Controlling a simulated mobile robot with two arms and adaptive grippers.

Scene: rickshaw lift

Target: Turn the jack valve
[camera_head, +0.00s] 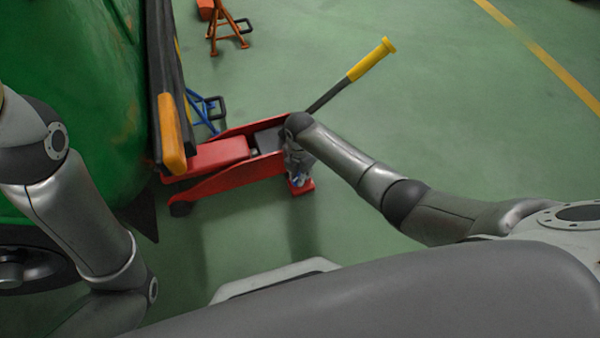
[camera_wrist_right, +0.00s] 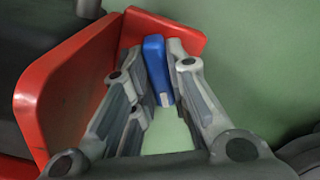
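The red floor jack (camera_head: 222,158) stands on the green floor beside the green vehicle. Its dark handle with a yellow grip (camera_head: 372,60) points up to the right. My right gripper (camera_head: 299,180) points down at the jack's rear end. In the right wrist view, the blue valve (camera_wrist_right: 155,62) sits between the two fingers of my right gripper (camera_wrist_right: 156,75). The fingers flank it closely; I cannot tell whether both touch it. My left arm comes in at the left, and its gripper is out of view.
A red side plate of the jack (camera_wrist_right: 60,85) stands close to the left of the fingers. The green vehicle (camera_head: 75,80) fills the left. An orange stand (camera_head: 222,28) and a blue stand (camera_head: 205,108) are behind the jack. The floor to the right is clear.

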